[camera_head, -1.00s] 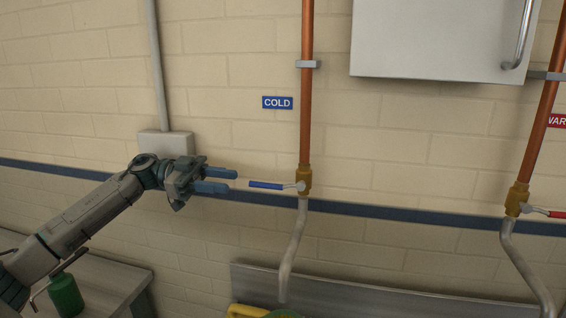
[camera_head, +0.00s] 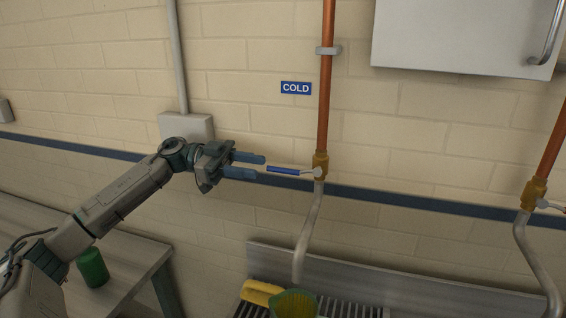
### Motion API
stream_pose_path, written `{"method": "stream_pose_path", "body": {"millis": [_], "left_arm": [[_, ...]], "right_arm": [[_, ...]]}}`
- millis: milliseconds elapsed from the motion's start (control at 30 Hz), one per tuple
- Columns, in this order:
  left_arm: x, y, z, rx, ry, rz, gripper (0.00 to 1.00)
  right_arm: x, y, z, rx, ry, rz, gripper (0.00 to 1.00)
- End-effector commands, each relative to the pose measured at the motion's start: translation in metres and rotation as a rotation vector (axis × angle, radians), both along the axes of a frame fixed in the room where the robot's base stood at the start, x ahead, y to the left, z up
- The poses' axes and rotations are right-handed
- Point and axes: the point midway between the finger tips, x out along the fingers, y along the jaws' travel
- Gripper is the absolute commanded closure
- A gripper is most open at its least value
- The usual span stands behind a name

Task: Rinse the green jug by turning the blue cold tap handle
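The blue cold tap handle (camera_head: 283,170) sticks out to the left from the brass valve (camera_head: 320,165) on the copper pipe, roughly level. My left gripper (camera_head: 261,167) is open, its two blue fingers pointing right at the handle's free end. No water shows from the spout. My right gripper is not in view.
A yellow object (camera_head: 261,291) lies beside the jug over a dark slotted grate (camera_head: 347,309). A green cylinder (camera_head: 92,267) stands on the grey table (camera_head: 135,262) at left. A COLD sign (camera_head: 296,88) marks the wall. A second tap (camera_head: 534,193) is at right.

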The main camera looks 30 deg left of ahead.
Motion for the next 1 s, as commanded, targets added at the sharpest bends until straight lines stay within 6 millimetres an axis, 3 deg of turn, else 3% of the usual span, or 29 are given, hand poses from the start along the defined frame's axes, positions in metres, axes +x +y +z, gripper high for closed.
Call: {"method": "stream_pose_path", "body": {"millis": [400, 1000], "left_arm": [[0.008, -0.028, 0.004, -0.003, -0.001, -0.001, 0.65], [0.02, -0.068, 0.002, -0.003, -0.001, -0.002, 0.65]], "right_arm": [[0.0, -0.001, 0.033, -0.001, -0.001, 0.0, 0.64], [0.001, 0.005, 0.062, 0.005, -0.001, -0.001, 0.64]]}}
